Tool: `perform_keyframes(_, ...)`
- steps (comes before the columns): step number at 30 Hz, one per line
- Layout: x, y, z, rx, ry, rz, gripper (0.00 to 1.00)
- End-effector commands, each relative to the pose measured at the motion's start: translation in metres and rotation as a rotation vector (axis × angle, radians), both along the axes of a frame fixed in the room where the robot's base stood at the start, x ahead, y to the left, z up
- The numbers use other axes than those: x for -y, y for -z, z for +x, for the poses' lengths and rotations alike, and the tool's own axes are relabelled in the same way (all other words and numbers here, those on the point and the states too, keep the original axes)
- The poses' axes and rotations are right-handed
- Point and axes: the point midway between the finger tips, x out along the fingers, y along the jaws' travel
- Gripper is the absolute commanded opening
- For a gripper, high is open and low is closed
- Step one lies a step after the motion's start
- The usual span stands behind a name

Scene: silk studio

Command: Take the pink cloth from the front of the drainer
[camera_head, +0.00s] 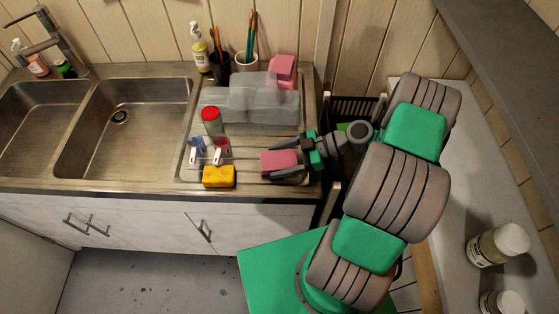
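A pink cloth (279,161), a small folded block, lies at the front right of the steel drainer (245,179). My gripper (280,160) reaches in from the right at drainer level. Its two dark fingers are spread apart, one behind the cloth and one along its front edge, with the cloth between them. A small gap seems to show behind the cloth; whether the front finger touches it I cannot tell. A second pink item (283,69) stands at the back of the drainer, away from my gripper.
A yellow sponge (219,177) lies left of the cloth. A red-capped jar (211,122) and small white-handled tools (218,155) stand behind the sponge. A translucent container (264,99) fills the drainer's middle. A dark crate (352,108) is right of the counter. Two sinks are left.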

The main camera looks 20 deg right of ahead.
Motion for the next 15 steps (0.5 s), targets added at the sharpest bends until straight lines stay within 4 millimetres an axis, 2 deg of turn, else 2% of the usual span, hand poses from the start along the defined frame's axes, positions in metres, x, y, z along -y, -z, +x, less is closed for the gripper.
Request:
perform_keyframes(2, 0.0001, -0.0001, 0.0, 0.0, 0.0, 0.0, 0.66)
perform_keyframes(15, 0.0001, -0.0003, 0.0, 0.0, 0.0, 0.0, 0.3)
